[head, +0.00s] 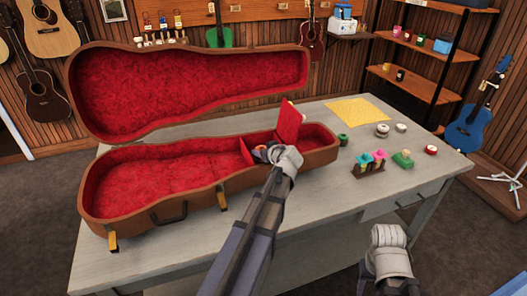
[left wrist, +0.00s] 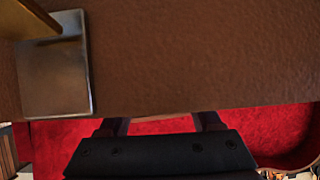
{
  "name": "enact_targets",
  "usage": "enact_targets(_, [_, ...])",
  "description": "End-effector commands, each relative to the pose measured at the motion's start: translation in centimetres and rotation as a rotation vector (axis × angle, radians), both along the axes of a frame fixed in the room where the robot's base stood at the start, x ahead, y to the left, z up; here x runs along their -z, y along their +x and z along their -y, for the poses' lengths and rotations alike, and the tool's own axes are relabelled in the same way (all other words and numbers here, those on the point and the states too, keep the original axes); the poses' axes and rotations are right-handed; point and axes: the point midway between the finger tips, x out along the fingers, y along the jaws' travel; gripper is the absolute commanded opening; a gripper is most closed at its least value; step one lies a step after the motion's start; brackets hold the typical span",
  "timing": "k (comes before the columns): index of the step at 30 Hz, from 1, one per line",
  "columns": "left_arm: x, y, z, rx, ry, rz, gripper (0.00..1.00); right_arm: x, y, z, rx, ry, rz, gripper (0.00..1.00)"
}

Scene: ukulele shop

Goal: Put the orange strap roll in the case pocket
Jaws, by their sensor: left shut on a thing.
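The open brown case (head: 160,215) with red lining lies on the table. Its pocket is the small compartment near the right end, with the red pocket lid (head: 288,122) standing raised. My left gripper (head: 266,153) is at the pocket, reaching over the case's front wall. It is shut on the orange strap roll (head: 261,147), of which only a sliver shows at the fingertips; the gripper hides the rest. In the left wrist view the brown case wall (left wrist: 200,60) fills the top, and the roll is not visible. My right gripper (head: 389,238) is low at the right, in front of the table.
The case lid (head: 190,85) stands open behind. On the table (head: 345,180) to the right are a yellow cloth (head: 357,111), a small rack with coloured items (head: 370,165), a green item (head: 403,159) and several small rolls or tins. The table's front right is clear.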

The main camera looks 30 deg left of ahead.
Motion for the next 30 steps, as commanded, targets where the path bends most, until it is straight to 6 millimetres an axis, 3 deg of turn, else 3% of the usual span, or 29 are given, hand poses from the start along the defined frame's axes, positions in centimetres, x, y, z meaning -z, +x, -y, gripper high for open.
enact_targets(10, [-0.05, 0.00, -0.01, 0.000, 0.000, 0.000, 0.05, -0.05, 0.00, -0.01, 0.000, 0.000, 0.000, 0.50])
enact_targets(11, [-0.05, 0.00, -0.01, 0.000, 0.000, 0.000, 0.69, -0.04, 0.00, 0.00, 0.000, 0.000, 0.000, 0.50])
enact_targets(19, [-0.04, 0.00, 0.00, 0.000, 0.000, 0.000, 0.99, -0.04, 0.00, 0.00, 0.000, 0.000, 0.000, 0.50])
enact_targets(30, [-0.06, -0.01, 0.00, 0.000, 0.000, 0.000, 1.00, -0.06, 0.00, -0.01, 0.000, 0.000, 0.000, 0.50])
